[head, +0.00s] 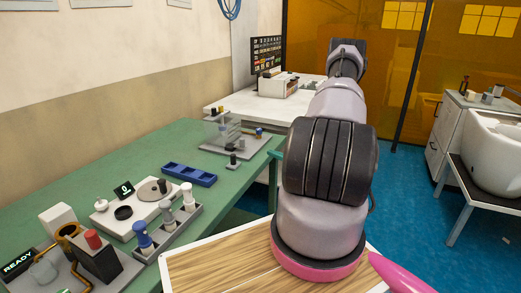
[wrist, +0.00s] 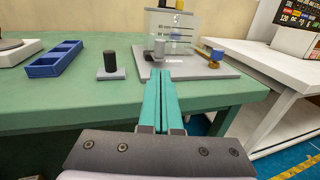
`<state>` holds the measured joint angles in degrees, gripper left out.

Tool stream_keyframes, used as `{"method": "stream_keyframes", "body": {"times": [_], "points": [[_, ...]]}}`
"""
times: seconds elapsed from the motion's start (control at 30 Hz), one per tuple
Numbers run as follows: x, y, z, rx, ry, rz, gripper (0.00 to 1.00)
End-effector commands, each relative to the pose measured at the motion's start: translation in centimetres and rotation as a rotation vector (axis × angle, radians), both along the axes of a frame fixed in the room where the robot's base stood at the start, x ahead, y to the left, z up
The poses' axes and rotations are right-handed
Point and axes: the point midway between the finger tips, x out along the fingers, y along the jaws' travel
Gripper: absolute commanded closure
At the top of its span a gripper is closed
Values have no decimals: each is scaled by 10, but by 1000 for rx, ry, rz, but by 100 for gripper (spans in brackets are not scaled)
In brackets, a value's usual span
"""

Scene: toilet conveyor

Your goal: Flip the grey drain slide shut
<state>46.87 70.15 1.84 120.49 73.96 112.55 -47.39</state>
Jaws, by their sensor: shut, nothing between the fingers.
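A device with a clear panel (wrist: 170,30) stands on a grey base plate (wrist: 205,70) at the far edge of the green table. It also shows in the head view (head: 222,131). A grey upright cylinder (wrist: 159,49) stands at its front; it may be the drain slide, but I cannot tell for sure, nor its position. My gripper (wrist: 160,74) has its two teal fingers shut together and empty. In the wrist view the fingertips overlap the front of the base plate, just below the grey cylinder; I cannot tell whether they touch.
A black cylinder on a small grey plate (wrist: 110,74) stands left of the fingers. A blue compartment tray (wrist: 54,62) lies farther left. A blue and yellow knob (wrist: 216,55) is at the right of the base. A white table (wrist: 284,70) stands right, across a gap.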

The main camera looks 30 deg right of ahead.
Motion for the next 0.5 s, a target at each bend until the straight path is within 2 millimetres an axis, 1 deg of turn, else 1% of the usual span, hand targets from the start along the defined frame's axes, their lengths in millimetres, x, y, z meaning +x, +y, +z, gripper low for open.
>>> {"method": "stream_keyframes", "body": {"times": [0.17, 0.4, 0.5], "points": [[29, 14, 0, -2, -2, 6, 100], [77, 34, 1, -2, -3, 6, 100], [94, 42, 0, -2, -2, 5, 100]]}}
